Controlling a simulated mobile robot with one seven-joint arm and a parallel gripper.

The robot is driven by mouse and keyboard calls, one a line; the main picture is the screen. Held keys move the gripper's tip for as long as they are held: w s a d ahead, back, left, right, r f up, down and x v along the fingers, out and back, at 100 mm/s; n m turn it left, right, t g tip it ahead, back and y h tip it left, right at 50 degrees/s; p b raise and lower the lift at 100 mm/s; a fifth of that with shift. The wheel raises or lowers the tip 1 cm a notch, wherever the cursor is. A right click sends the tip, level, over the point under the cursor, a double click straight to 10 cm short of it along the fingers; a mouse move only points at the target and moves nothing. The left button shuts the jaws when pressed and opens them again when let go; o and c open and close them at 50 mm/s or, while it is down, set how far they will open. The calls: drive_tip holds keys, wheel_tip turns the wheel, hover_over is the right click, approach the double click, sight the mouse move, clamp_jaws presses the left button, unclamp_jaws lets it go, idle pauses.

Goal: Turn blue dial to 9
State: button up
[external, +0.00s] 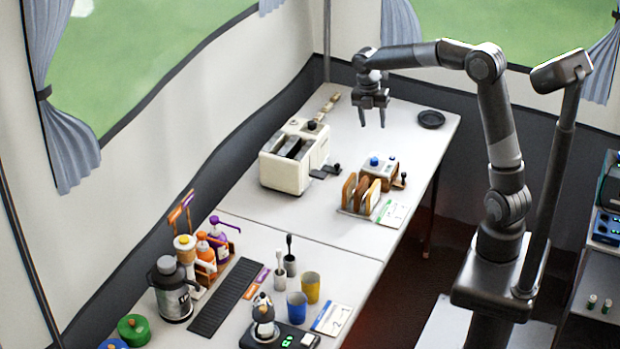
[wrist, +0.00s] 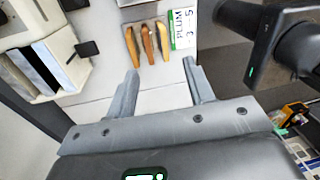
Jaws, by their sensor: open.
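A small white-topped box with wooden sides (external: 381,174) stands on the far part of the white table, behind the toast rack. A blue dial (external: 374,161) sits on its top; its number setting is too small to read. A dark knob or lever shows at the box's right side. My gripper (external: 372,125) is open and empty, pointing down in the air above the far table, apart from the dial. In the wrist view my gripper's fingers (wrist: 160,66) are spread with nothing between them. The dial is not visible there.
A cream toaster (external: 287,162) with dark levers stands left of the box. A rack with brown slices (external: 360,194) and a PLUM card (wrist: 183,27) are in front. A black dish (external: 431,119) lies at the far right corner. Cups and bottles stand on the near table.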

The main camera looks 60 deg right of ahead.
sight(374, 158)
drive_tip(key=w+d+f+n+g+y, duration=0.25)
drive_tip(key=w+d+f+n, duration=0.25)
drive_tip(key=d+f+n, duration=0.5)
drive_tip(key=s+f, duration=0.1)
drive_tip(key=f, duration=0.2)
drive_tip(key=s+f+m, duration=0.1)
drive_tip(key=f, duration=0.3)
drive_tip(key=s+a+f+m+t, duration=0.1)
drive_tip(key=f, duration=0.2)
drive_tip(key=shift+f+y, duration=0.25)
drive_tip(key=shift+y, duration=0.1)
drive_tip(key=c, duration=1)
